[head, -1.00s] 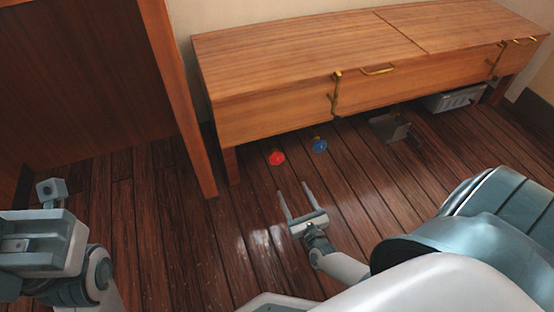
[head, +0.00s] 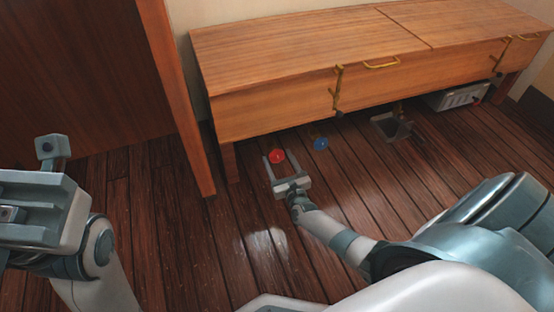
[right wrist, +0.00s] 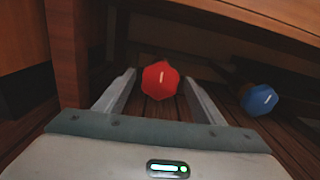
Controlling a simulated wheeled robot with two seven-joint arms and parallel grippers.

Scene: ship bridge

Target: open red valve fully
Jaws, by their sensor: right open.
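The red valve (head: 277,155) is a small round red knob low under the front of the wooden bench, near its left leg. In the right wrist view the red valve (right wrist: 160,78) has a white mark on its face and sits between the fingertips, with a gap on each side. My right gripper (head: 282,156) is open, its two fingers reaching toward the bench on either side of the red valve. It also shows in the right wrist view (right wrist: 158,84). My left gripper (head: 42,205) is at the left edge, far from the valve; its jaw opening is unclear.
A blue valve (head: 320,143) is close to the right of the red one. The wooden bench (head: 300,50) overhangs both valves. Farther right are a grey open box (head: 391,128) and a light grey case (head: 458,97). The wooden floor (head: 190,250) in front is clear.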

